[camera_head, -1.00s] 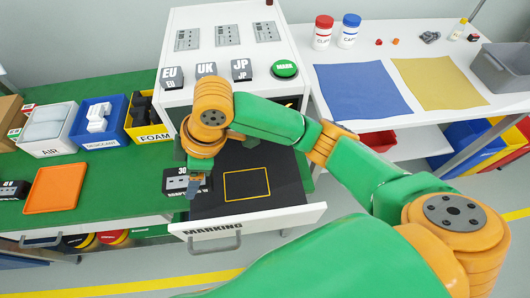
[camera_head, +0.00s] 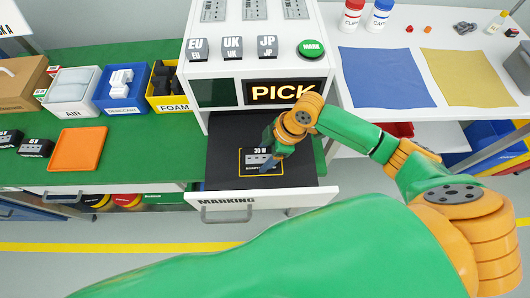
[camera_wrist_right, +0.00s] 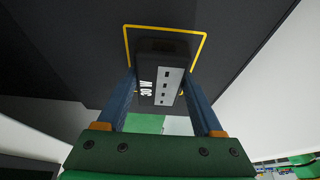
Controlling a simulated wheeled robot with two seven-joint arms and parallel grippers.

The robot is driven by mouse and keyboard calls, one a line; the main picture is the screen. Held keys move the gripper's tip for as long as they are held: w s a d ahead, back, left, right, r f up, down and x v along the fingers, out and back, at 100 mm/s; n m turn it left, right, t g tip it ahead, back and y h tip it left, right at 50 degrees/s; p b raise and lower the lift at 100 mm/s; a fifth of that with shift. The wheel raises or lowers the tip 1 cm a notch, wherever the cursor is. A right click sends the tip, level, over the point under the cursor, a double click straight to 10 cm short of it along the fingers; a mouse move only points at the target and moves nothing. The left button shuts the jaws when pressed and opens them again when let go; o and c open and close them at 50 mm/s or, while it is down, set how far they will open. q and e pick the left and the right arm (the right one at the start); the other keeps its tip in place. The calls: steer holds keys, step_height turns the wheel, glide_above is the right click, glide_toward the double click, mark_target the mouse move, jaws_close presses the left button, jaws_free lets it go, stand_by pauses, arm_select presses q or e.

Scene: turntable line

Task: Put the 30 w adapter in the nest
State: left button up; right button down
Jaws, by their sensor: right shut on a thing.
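The 30 W adapter (camera_head: 257,153) is a dark block with a grey slotted label. My right gripper (camera_head: 270,163) is shut on it, with a blue finger on each side in the right wrist view (camera_wrist_right: 160,100). The adapter also shows there (camera_wrist_right: 146,75). It is over the nest, a yellow square outline (camera_head: 282,172) on the black floor of the open drawer. The near part of the outline is hidden in the wrist view. I cannot tell whether the adapter touches the drawer floor. My left gripper is not in view.
The drawer (camera_head: 222,188) marked MARKING is pulled out below a white machine with a lit PICK sign (camera_head: 284,92) and a green MARK button (camera_head: 311,48). An orange tray (camera_head: 77,149) and other dark adapters (camera_head: 36,147) lie on the green bench at left.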

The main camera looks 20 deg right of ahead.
steer(key=shift+c, duration=0.2)
jaws_free()
steer(key=shift+f, duration=0.1)
steer(key=shift+r, duration=0.25)
steer(key=p+v, duration=0.1)
steer(key=v, duration=1)
steer(key=shift+r, duration=0.4)
steer(key=shift+s+d, duration=0.1)
steer(key=shift+d, duration=0.05)
